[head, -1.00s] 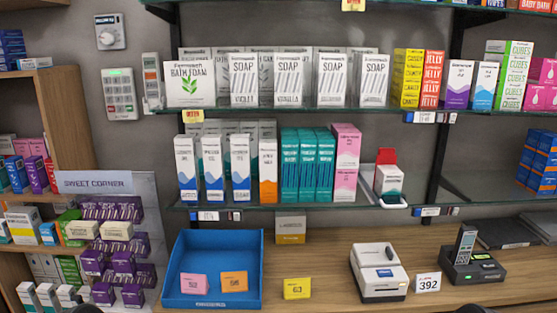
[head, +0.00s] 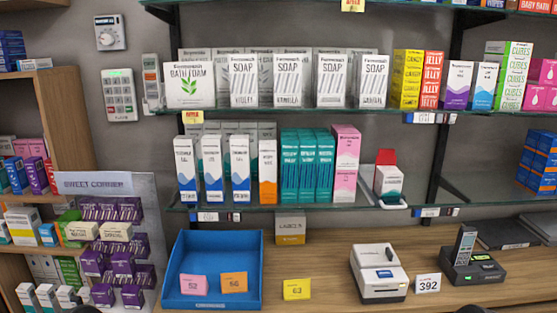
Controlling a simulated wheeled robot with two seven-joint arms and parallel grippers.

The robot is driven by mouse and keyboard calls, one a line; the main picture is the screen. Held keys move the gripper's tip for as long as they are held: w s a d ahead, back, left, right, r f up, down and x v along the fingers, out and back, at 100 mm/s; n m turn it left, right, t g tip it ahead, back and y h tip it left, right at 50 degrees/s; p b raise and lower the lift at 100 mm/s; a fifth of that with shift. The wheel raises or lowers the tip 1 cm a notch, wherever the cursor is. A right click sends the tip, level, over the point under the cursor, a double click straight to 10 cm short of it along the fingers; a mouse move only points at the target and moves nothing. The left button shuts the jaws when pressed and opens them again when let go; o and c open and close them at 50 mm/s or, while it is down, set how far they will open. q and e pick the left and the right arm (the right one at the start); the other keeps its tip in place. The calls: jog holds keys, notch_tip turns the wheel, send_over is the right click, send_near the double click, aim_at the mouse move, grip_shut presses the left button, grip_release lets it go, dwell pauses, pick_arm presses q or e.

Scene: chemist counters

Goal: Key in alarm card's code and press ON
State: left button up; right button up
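A pale keypad (head: 119,96) with rows of buttons and a green-lit strip at its top hangs on the grey wall at the upper left. A pink card (head: 194,285), which seems to read 52, and an orange card (head: 234,282), which seems to read 56, are in the blue tray. A yellow card (head: 297,289), seemingly 63, stands on the counter right of it. A white card (head: 428,283) reads 392. I cannot tell which is the alarm card. Dark tips of my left gripper (head: 88,308) and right gripper (head: 475,309) barely show at the bottom edge, far from the keypad.
The blue tray (head: 213,239) sits on the wooden counter (head: 325,255). A white machine (head: 379,272) and a black terminal (head: 472,259) stand to the right.

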pick_arm(q)
grip_shut()
dwell(0.6)
